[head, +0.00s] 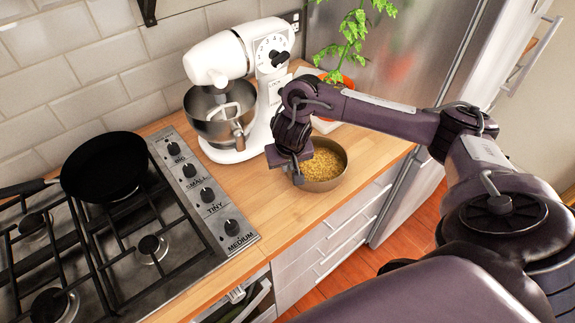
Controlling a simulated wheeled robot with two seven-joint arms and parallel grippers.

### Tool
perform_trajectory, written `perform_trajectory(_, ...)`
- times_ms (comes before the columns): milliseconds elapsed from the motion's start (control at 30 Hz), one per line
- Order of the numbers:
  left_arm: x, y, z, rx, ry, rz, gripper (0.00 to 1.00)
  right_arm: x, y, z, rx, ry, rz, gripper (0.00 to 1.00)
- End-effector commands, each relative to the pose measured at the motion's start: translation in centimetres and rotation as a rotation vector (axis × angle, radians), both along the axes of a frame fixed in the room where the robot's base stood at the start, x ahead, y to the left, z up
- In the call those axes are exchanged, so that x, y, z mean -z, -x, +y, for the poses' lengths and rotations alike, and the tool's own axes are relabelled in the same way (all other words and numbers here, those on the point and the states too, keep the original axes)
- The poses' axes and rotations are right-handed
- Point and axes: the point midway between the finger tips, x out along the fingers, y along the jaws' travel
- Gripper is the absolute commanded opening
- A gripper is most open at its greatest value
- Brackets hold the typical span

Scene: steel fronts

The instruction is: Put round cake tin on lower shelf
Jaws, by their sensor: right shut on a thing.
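The round cake tin (333,182) is on or just above the wooden counter, right of the stand mixer. It is a grey-brown round tin with a yellow grainy filling. My right gripper (297,172) reaches down over its left rim and is shut on it. The gripper hides part of that rim, and I cannot tell whether the tin's base touches the counter. My left gripper is not in view. No lower shelf can be made out.
A white stand mixer (236,85) with a steel bowl stands behind the tin. A black frying pan (104,166) sits on the gas hob (150,245) at left. A potted plant (352,40) is behind my arm. Bare counter (255,205) lies left of the tin; white drawers (325,243) are below.

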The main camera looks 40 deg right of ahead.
Motion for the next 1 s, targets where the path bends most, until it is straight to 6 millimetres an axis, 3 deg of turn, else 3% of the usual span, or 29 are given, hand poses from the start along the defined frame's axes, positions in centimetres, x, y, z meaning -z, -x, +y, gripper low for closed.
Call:
perform_trajectory(267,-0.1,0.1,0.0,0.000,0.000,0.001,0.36,0.1,-0.1,0.0,0.001,-0.001,-0.001,0.00)
perform_trajectory(467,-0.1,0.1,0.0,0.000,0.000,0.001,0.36,0.2,-0.1,0.0,0.001,-0.001,-0.001,0.27)
perform_trajectory(767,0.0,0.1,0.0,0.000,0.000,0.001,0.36,0.0,-0.1,0.0,0.001,-0.001,-0.002,0.27)
perform_trajectory(1000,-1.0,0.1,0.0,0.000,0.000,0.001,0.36,-3.4,0.6,0.4,-0.002,-0.001,-0.005,0.27)
